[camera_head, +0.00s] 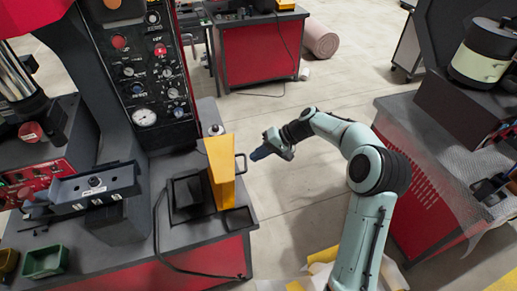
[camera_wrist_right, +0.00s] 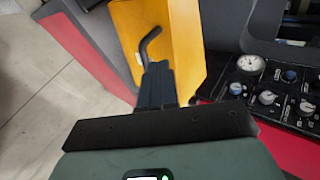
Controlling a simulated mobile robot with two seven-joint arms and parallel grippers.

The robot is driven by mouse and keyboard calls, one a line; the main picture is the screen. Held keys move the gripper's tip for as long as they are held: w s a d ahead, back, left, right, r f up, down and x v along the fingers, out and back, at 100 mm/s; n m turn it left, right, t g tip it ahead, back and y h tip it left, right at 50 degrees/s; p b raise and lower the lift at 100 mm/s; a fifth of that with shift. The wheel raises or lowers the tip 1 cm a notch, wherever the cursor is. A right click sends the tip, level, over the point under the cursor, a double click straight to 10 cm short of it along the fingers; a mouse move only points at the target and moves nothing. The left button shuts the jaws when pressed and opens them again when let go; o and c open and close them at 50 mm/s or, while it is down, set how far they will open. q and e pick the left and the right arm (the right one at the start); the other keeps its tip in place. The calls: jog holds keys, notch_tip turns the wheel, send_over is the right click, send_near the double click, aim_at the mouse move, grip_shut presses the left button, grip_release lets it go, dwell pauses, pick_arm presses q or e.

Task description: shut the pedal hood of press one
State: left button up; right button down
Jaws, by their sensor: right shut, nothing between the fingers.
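The yellow pedal hood (camera_head: 219,173) of the press on the left stands upright, swung open beside the dark pedal (camera_head: 187,194) on the bench corner. Its dark bar handle (camera_head: 243,164) sticks out to the right. My right gripper (camera_head: 255,155) is shut and empty, just right of the handle. In the right wrist view, the fingertips (camera_wrist_right: 157,68) are together at the lower end of the handle (camera_wrist_right: 148,45), with the yellow hood (camera_wrist_right: 184,45) behind. I cannot tell whether they touch the handle. My left gripper is not in view.
The press control panel (camera_head: 142,70) with knobs and gauges rises behind the hood. A black cable (camera_head: 165,255) runs along the bench front. A green bin (camera_head: 45,262) sits at the lower left. A second red bench (camera_head: 420,180) stands right of my arm, with open floor between.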

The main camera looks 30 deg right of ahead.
aim_at(229, 171)
jog(key=x, duration=0.4)
jog(key=shift+w+a+f, duration=0.1)
jog(key=shift+w+a, duration=0.15)
jog(key=shift+w, duration=0.15)
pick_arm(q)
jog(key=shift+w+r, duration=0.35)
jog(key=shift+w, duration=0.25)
pick_arm(e)
jog(key=shift+w+a+f, duration=0.2)
jog(key=shift+a+f, duration=0.25)
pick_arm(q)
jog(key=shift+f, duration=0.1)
pick_arm(e)
jog(key=shift+a+r, duration=0.1)
